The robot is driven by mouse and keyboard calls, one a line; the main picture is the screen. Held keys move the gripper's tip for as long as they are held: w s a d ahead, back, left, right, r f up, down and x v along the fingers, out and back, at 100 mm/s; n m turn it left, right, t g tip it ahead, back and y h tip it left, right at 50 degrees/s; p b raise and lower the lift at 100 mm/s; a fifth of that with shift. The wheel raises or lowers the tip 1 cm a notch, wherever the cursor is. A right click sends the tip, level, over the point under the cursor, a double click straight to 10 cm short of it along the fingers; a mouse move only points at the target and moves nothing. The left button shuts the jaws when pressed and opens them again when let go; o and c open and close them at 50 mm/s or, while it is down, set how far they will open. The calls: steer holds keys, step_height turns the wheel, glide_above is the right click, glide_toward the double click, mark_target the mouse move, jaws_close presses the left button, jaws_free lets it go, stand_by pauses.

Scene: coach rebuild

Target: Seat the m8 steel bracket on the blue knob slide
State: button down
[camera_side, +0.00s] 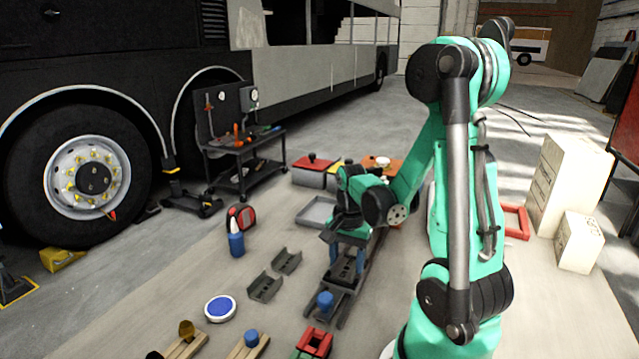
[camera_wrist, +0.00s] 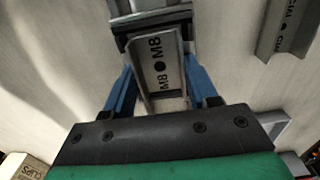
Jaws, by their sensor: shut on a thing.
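In the side view my gripper (camera_side: 347,256) points down over a dark rail (camera_side: 345,310). The bracket is hard to separate from the dark parts under the fingers there. A blue knob (camera_side: 325,301) stands upright on the rail's near end. In the wrist view a dark metal part (camera_wrist: 152,18) lies just beyond the bracket; I cannot tell whether they touch.
Two grey brackets (camera_side: 265,287) (camera_side: 288,261) lie left of the rail. Nearby are a blue bottle (camera_side: 236,242), a round blue-topped dish (camera_side: 220,308), a second blue knob (camera_side: 251,338) on a wooden block and a red block (camera_side: 314,342). A grey tray (camera_side: 317,212) lies behind.

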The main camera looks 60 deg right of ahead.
steer(key=shift+f, duration=0.1)
stand_by(0.7)
jaws_free()
steer(key=shift+r, duration=3.05)
steer(key=w+a+r+n+t, duration=0.2)
steer(key=w+a+n+t, duration=0.1)
steer(key=a+n, duration=0.5)
steer(key=w+a+r+n+t, duration=0.3)
steer(key=w+a+n+t, duration=0.1)
steer(key=a+n, duration=0.5)
steer(key=shift+w+r+n, duration=0.15)
steer(key=shift+w+n, duration=0.2)
steer(key=shift+n, duration=0.15)
